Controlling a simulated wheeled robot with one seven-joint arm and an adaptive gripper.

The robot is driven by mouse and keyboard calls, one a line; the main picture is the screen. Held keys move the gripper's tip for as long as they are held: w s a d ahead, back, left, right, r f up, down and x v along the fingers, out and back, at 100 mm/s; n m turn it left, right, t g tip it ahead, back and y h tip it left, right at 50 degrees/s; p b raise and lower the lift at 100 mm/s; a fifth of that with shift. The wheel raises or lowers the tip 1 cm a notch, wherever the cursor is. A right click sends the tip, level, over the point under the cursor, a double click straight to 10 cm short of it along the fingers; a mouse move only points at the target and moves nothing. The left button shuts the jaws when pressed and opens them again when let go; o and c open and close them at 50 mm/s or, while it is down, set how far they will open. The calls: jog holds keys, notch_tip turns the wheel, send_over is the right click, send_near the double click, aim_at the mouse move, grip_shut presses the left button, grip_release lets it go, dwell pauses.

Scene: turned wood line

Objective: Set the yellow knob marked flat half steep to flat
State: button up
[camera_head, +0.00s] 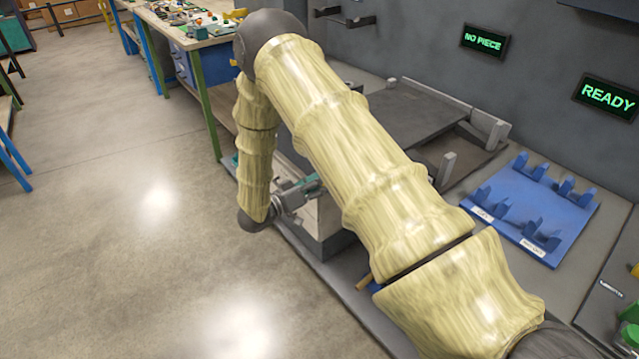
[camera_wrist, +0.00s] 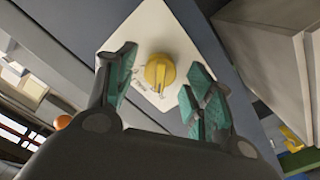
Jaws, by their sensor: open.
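The yellow knob (camera_wrist: 159,72) sits on a white plate (camera_wrist: 150,35) fixed to a grey-blue surface in the wrist view. It is round with a raised grip bar across it. Small dark lettering on the plate beside the knob is too blurred to read, so its setting cannot be told. My gripper (camera_wrist: 160,82) is open, with teal-padded fingers on either side of the knob and a visible gap to each side. In the head view my gripper (camera_head: 312,184) is at the side of a grey machine; the knob is hidden there.
A blue rack (camera_head: 530,215) with several upright holders lies at the right. Two green-lit signs on the wall read NO PIECE (camera_head: 483,41) and READY (camera_head: 607,96). A cluttered workbench (camera_head: 190,40) stands at the back. The floor (camera_head: 130,190) at left is clear.

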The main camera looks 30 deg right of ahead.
jog(key=s+a, duration=0.1)
jog(key=a, duration=1)
jog(key=shift+a, duration=0.35)
